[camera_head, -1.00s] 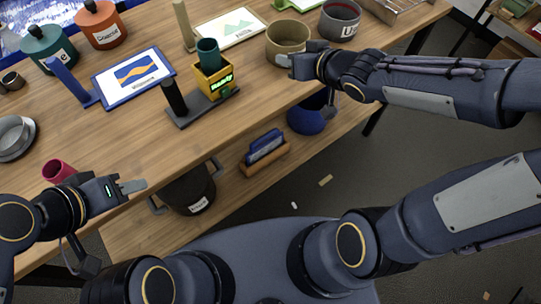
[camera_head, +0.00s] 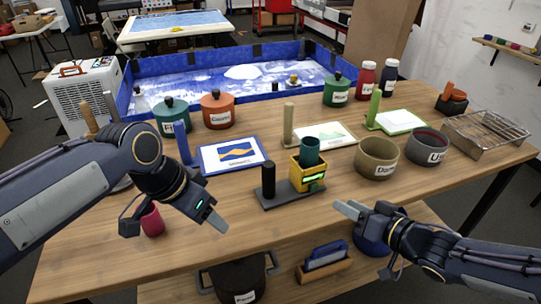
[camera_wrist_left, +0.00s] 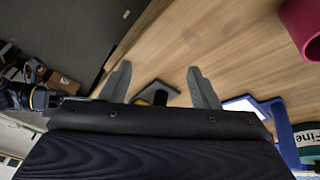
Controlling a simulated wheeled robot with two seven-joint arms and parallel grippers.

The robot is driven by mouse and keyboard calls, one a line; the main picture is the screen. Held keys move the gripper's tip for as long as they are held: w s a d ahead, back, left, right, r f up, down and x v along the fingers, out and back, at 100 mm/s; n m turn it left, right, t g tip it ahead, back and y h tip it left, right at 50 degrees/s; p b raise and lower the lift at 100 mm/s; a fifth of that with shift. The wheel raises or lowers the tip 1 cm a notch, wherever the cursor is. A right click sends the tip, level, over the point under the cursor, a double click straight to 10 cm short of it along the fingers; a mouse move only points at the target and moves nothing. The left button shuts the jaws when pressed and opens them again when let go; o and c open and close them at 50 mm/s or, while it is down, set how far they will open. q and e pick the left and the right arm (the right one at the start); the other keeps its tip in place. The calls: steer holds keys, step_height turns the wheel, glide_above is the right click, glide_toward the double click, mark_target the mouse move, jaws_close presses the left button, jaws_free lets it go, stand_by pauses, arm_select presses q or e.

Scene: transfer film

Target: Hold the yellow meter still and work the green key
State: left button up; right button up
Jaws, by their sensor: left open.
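The yellow meter (camera_head: 296,176) stands upright on a dark grey base (camera_head: 279,198) beside a black post (camera_head: 268,179). A teal cup (camera_head: 310,151) sits in its top. Its front has a lit green display (camera_head: 314,178), with a small green part, likely the key (camera_head: 317,187), just below. My left gripper (camera_head: 207,212) is open and empty, left of the meter and apart from it; its spread fingers (camera_wrist_left: 160,86) also show in the left wrist view. My right gripper (camera_head: 349,209) is at the table's front edge, right of and below the meter, not touching it. Its finger gap cannot be made out.
A magenta cup (camera_head: 152,220) stands left of my left gripper. A blue-framed picture (camera_head: 229,156) lies left of the meter. A tan pot (camera_head: 376,158) and a grey pot (camera_head: 427,147) stand to its right. The wood before the meter is clear.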

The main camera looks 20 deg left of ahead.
arm_select(q)
steer(key=w+d+r+m+g+y, duration=0.15)
steer(key=w+m, duration=0.35)
steer(key=w, duration=0.5)
steer(key=m+g+y, duration=0.2)
steer(key=m, duration=0.2)
glide_above(268, 180)
steer(key=w, duration=0.1)
steer(key=shift+w+a+r+h, duration=0.15)
steer(key=shift+a+r+h, duration=0.1)
steer(key=shift+a+r, duration=0.1)
steer(key=shift+w+d+f, duration=0.15)
steer(key=shift+f, duration=0.3)
step_height(268, 180, down, 7)
steer(key=c, duration=1.1)
jaws_close()
arm_select(e)
jaws_close()
